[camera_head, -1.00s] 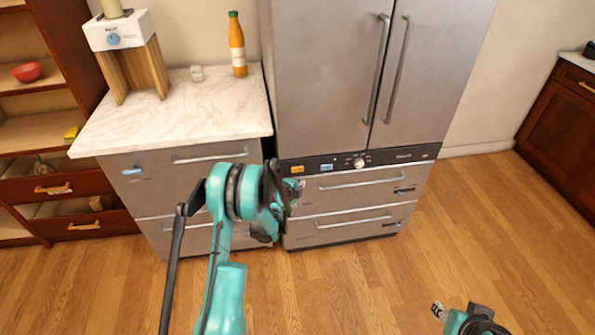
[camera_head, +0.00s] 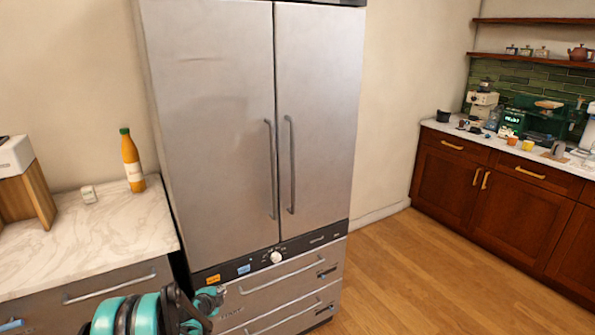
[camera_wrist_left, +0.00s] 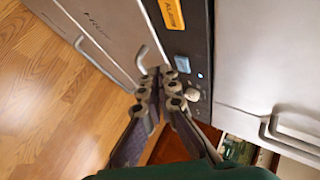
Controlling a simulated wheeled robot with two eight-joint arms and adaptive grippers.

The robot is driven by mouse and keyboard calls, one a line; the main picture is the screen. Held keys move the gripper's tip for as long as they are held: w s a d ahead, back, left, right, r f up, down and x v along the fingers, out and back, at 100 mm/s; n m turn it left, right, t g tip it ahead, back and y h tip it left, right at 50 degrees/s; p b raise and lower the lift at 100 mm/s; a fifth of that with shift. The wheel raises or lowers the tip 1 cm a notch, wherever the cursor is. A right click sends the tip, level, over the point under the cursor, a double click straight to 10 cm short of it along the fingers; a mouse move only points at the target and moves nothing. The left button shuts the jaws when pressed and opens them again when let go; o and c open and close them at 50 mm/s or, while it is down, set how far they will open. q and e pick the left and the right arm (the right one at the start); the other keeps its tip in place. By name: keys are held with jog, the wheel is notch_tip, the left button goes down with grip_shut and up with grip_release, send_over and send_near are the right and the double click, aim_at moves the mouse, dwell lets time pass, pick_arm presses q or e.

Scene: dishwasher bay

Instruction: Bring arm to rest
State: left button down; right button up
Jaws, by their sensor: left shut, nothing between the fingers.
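My left arm, teal and black, comes in at the bottom left of the head view. Its gripper (camera_head: 212,297) shows low in the picture, in front of the left side of the lower drawers. In the left wrist view the two dark fingers of this gripper (camera_wrist_left: 163,75) meet at their tips and hold nothing. They appear in front of the dark control panel (camera_wrist_left: 188,50) and a drawer handle (camera_wrist_left: 142,58); I cannot tell the exact gap. My right gripper is out of the picture.
A steel fridge (camera_head: 250,110) with drawers (camera_head: 285,295) stands ahead. At left, a marble counter (camera_head: 100,240) holds an orange bottle (camera_head: 132,162). A wooden cabinet (camera_head: 500,200) with kitchen items stands at right. The wooden floor (camera_head: 400,270) between is clear.

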pick_arm(q)
jog(key=s+d+r+n+g, duration=0.1)
jog(key=s+d+r+n, duration=0.35)
jog(key=s+r, duration=0.3)
jog(key=s+d+r+n+g, duration=0.1)
jog(key=s+d+r+n, duration=0.2)
jog(key=s+d+r, duration=0.5)
jog(key=s+d+r+n+g, duration=0.2)
jog(key=s+n, duration=0.6)
jog(key=s, duration=1.5)
